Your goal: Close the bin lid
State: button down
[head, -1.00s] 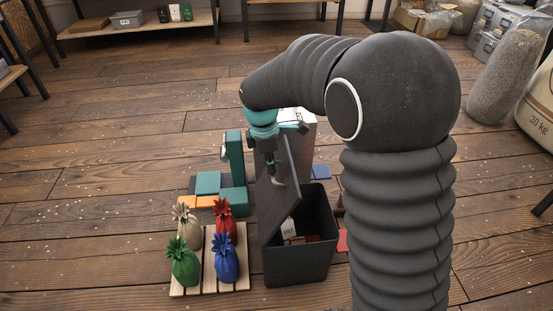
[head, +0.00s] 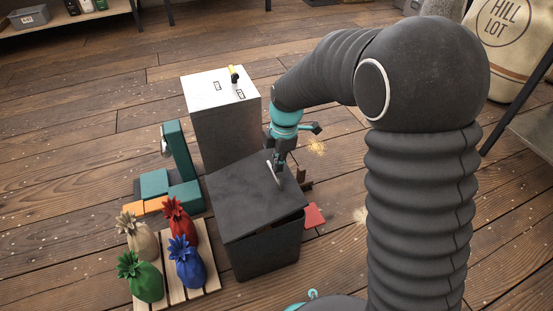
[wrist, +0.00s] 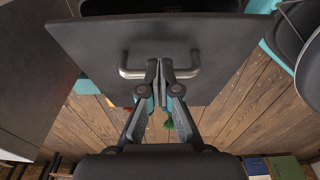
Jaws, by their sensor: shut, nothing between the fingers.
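The bin (head: 268,254) is a dark grey box on the wooden floor in the head view. Its flat dark lid (head: 243,206) lies over most of the top, slightly tilted, with a dark gap showing along the front right edge. A metal handle (head: 273,172) sits on the lid near its far right side. My gripper (head: 279,178) is at this handle. In the wrist view, my gripper (wrist: 160,70) is shut and empty, its fingertips together over the middle of the handle (wrist: 191,72) on the lid (wrist: 95,50). I cannot tell whether they touch it.
A pallet (head: 205,245) with several coloured sacks stands left of the bin. A white-topped metal cabinet (head: 222,125) and a teal machine (head: 178,150) stand behind it. A red piece (head: 314,216) lies right of the bin. Open floor lies at the right and back.

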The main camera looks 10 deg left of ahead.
aim_at(286, 173)
jog(key=shift+w+d+f+b, duration=0.2)
jog(key=shift+d+f+b, duration=0.2)
jog(key=shift+f, duration=0.5)
jog(key=shift+w+d+f+b, duration=0.25)
jog(key=shift+d+f+b, duration=0.1)
jog(key=shift+f, duration=0.55)
jog(key=shift+w+d+f+b, duration=0.2)
jog(key=shift+d+f+b, duration=0.2)
jog(key=shift+f, duration=0.5)
